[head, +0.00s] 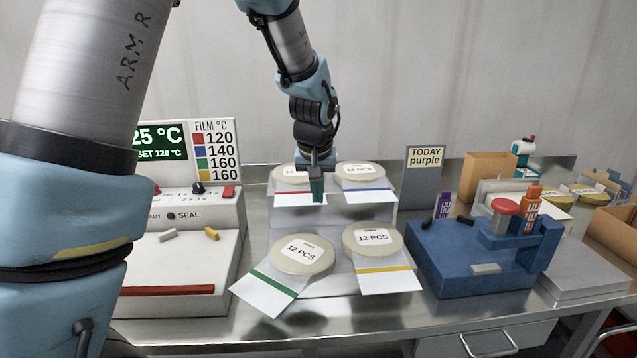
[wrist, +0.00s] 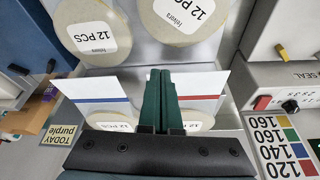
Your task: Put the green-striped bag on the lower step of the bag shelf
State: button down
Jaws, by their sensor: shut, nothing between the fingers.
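The green-striped bag (head: 303,256) lies at the left of the lower step of the bag shelf (head: 335,283), turned askew. Its green-striped end points to the lower left and sticks out past the step's edge. Its round part with the 12 PCS label also shows at the top of the wrist view (wrist: 170,32); its stripe is out of that view. My gripper (head: 318,198) is shut and empty, pointing down over the upper step, between the red-striped and blue-striped bags. In the wrist view the two green fingers (wrist: 160,75) are together. It is apart from the green-striped bag.
The yellow-striped bag (head: 374,243) lies on the lower step, right of the green-striped one. The red-striped bag (head: 293,184) and blue-striped bag (head: 362,182) lie on the upper step. A sealer (head: 180,260) stands left, a blue fixture (head: 455,260) right.

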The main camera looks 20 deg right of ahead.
aim_at(318, 236)
jog(key=b+x, duration=0.6)
jog(key=x, duration=0.6)
jog(key=shift+w+f, duration=0.1)
jog(key=shift+f, duration=0.3)
jog(key=shift+s+a+f+b, duration=0.1)
jog(key=shift+s+b, duration=0.25)
jog(key=shift+b, duration=0.1)
jog(key=shift+s+a, duration=0.25)
jog(key=shift+s, duration=0.15)
